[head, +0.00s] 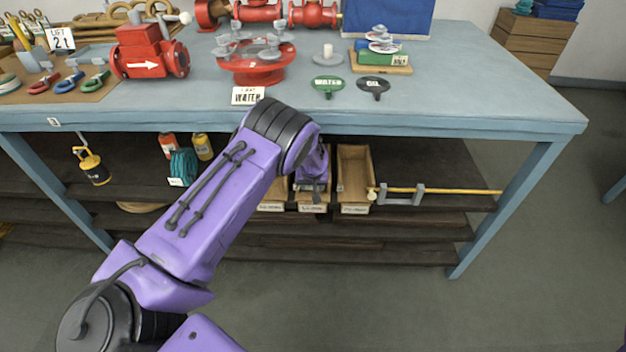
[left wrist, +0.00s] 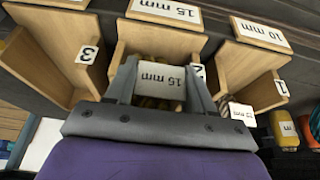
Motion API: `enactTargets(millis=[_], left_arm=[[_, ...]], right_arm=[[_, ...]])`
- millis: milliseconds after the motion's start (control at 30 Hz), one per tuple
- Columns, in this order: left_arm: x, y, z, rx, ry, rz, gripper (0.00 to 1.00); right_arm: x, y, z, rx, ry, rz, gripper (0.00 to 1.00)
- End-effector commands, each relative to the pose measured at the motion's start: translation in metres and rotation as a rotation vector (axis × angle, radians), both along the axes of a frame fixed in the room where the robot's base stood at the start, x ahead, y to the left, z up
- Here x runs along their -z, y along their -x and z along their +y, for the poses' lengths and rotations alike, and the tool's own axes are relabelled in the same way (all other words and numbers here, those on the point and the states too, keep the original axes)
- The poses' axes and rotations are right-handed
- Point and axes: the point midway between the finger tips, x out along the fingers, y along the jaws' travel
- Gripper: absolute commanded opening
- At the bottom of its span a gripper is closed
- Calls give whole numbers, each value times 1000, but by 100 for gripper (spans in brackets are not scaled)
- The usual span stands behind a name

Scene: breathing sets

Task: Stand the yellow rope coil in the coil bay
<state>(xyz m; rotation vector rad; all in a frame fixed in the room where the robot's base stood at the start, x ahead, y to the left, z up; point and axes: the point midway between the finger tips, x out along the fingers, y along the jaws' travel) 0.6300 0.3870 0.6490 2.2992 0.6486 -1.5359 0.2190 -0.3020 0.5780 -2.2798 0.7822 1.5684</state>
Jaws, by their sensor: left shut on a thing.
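My left gripper (head: 312,188) reaches under the bench top into the middle one of the wooden bays on the upper shelf. In the left wrist view its fingers (left wrist: 163,72) are shut on the yellow rope coil (left wrist: 150,103), with a white 15 mm tag (left wrist: 160,81) between them. Most of the coil is hidden by the fingers and palm, so I cannot tell whether it touches the bay floor. The middle bay's front label (left wrist: 165,12) also reads 15 mm. The coil is not distinguishable in the head view. My right gripper is not in view.
The right-hand bay (head: 354,170) looks empty; a yellow rod (head: 440,190) lies beside it. The bench top (head: 480,110) overhangs the shelf.

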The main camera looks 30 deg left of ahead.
Motion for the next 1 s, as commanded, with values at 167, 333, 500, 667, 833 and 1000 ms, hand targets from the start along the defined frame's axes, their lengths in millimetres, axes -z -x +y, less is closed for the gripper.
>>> enactTargets(millis=[167, 333, 500, 667, 833, 1000], left_arm=[[0, -23, 14, -1, -1, -4, 8], [1, -22, 13, -1, 0, -2, 8], [3, -22, 13, -1, 0, -2, 8], [5, -22, 13, -1, 1, -2, 79], [5, -22, 13, -1, 1, -2, 79], [-2, -22, 13, -1, 1, -2, 79]], right_arm=[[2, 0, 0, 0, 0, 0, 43], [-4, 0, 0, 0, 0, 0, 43], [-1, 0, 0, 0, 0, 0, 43], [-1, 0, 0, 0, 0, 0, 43], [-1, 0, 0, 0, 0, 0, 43], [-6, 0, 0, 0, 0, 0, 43]])
